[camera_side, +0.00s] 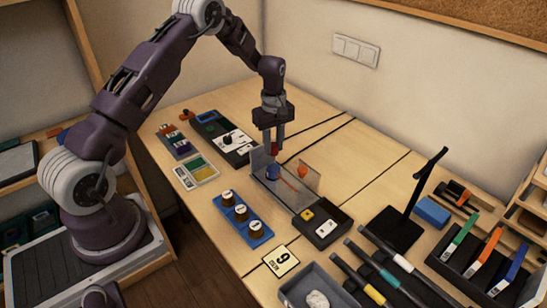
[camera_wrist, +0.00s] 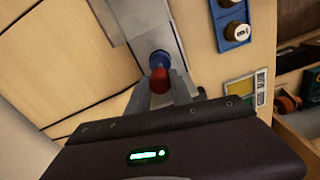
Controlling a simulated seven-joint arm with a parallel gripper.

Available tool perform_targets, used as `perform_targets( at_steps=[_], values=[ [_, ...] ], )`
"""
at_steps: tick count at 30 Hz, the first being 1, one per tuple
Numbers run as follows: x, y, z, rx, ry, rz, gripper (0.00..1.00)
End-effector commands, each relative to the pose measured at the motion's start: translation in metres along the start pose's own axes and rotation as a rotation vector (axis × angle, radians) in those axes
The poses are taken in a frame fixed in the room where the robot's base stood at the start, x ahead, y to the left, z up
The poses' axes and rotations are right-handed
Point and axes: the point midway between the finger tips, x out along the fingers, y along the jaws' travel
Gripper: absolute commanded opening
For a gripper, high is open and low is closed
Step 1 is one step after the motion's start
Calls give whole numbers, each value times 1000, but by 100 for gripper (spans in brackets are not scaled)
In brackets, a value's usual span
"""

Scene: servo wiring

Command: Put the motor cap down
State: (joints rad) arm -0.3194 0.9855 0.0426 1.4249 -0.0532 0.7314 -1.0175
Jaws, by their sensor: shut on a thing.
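My gripper (camera_side: 273,143) points down above the grey metal fixture (camera_side: 282,190), shut on a small red piece (camera_side: 274,150) that looks like the motor cap. In the wrist view the red piece (camera_wrist: 160,80) sits between the fingertips (camera_wrist: 161,92). A blue round part (camera_side: 272,172) stands on the fixture just below; it also shows past the red piece in the wrist view (camera_wrist: 160,58). In the side view a gap shows between the red piece and the blue part. The fingers partly hide the red piece.
An upright plate and an orange knob (camera_side: 302,171) stand at the fixture's right end. A black stand (camera_side: 398,228) rises to the right. The table behind the fixture is mostly bare, with dark lines across it.

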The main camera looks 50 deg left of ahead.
Motion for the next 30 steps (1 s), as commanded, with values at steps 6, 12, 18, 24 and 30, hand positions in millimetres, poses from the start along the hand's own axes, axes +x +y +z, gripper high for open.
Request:
perform_targets(
  at_steps=[6,12,18,24,30],
  values=[
    [-42,1,0,1,2,2,0],
    [-83,1,0,0,2,3,0],
    [-93,-25,-16,-30,-2,-2,0],
    [-93,-71,-37,-77,-3,-2,0],
    [-93,-131,-50,-128,-3,-1,0]
  ],
)
